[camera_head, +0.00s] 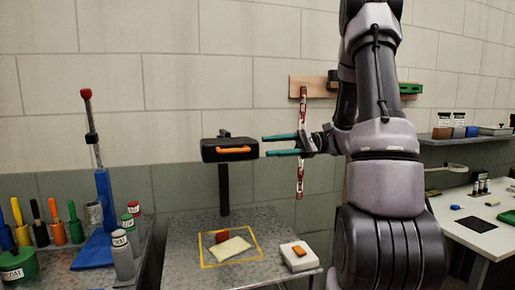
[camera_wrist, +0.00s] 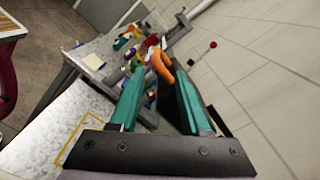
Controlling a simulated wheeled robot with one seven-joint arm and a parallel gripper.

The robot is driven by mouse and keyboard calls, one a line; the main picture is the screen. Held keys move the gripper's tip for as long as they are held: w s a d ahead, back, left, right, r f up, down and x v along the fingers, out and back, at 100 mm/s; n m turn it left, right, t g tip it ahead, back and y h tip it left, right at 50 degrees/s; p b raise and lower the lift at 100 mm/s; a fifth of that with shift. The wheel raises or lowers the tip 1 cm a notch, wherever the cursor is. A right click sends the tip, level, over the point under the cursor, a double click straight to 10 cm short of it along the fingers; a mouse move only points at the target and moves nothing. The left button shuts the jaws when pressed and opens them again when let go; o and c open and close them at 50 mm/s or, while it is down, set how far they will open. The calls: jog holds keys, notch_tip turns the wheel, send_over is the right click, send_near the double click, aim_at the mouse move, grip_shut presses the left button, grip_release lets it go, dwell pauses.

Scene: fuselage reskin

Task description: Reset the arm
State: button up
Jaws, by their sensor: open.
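My arm rises on the right side of the head view, and my gripper (camera_head: 266,146) points left from it. Its two teal fingers are apart and nothing shows held between them. In the wrist view my gripper (camera_wrist: 158,68) also shows its fingers spread. A black case with an orange handle (camera_head: 230,150) is on a dark post just left of the fingertips. The orange handle (camera_wrist: 161,66) appears between the fingers in the wrist view; I cannot tell whether anything touches.
A grey table (camera_head: 190,235) below holds a yellow outline with a cream pad (camera_head: 230,248) and a red item, plus a white block (camera_head: 298,254). Bottles, tools and a blue stand (camera_head: 105,205) are left. A red-and-white rod (camera_head: 300,180) hangs behind my gripper. A white workbench (camera_head: 485,235) is right.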

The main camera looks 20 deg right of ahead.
jog(key=shift+d, duration=0.65)
jog(key=s+a+n+g+h, duration=0.2)
jog(key=s+a+n+h, duration=0.25)
jog(key=s+h, duration=0.6)
jog(key=s+d+r+t+h, duration=0.2)
jog(key=r+t+h, duration=0.3)
jog(key=t, duration=0.4)
jog(key=shift+s+d+r, duration=0.4)
jog(key=shift+s+r, duration=0.05)
jog(key=shift+s, duration=0.15)
